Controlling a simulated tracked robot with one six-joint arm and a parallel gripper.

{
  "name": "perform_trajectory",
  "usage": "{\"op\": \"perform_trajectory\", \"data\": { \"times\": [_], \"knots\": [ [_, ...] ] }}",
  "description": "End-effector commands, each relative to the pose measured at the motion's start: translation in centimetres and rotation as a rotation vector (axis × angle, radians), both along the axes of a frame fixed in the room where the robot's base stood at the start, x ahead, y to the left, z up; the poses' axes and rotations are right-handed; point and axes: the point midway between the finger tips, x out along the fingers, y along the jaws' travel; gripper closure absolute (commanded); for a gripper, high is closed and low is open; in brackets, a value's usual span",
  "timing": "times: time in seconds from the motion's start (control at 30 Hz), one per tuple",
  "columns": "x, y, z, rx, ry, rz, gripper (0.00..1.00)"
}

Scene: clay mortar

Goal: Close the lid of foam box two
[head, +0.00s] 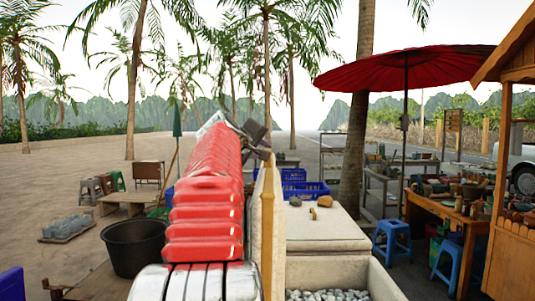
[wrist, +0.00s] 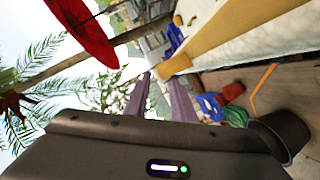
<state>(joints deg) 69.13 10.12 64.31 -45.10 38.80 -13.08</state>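An open white foam box (head: 385,282) with pale lumps like ice inside stands at the lower middle of the head view. An upright cream lid (head: 277,240) with a yellow-tan strip along its edge stands at its left side. In the wrist view, a pale panel with a tan strip (wrist: 215,42), apparently this lid, crosses the upper right. My gripper (head: 256,138) is at the lid's top end, partly hidden by my red arm.
A closed foam box (head: 335,238) with small brown objects on top stands behind. Blue crates (head: 305,188) are beyond it. A black bucket (head: 134,246) stands left. A red umbrella (head: 400,68), blue stools (head: 391,238) and a loaded wooden table (head: 450,218) are at right.

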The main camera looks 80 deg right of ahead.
Motion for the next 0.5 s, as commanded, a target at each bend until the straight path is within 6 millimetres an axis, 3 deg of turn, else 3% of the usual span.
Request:
{"op": "perform_trajectory", "data": {
  "times": [0.5],
  "knots": [
    [-0.5, -5.2, -1.2, -0.001, 0.0, 0.001, 0.77]
  ]
}}
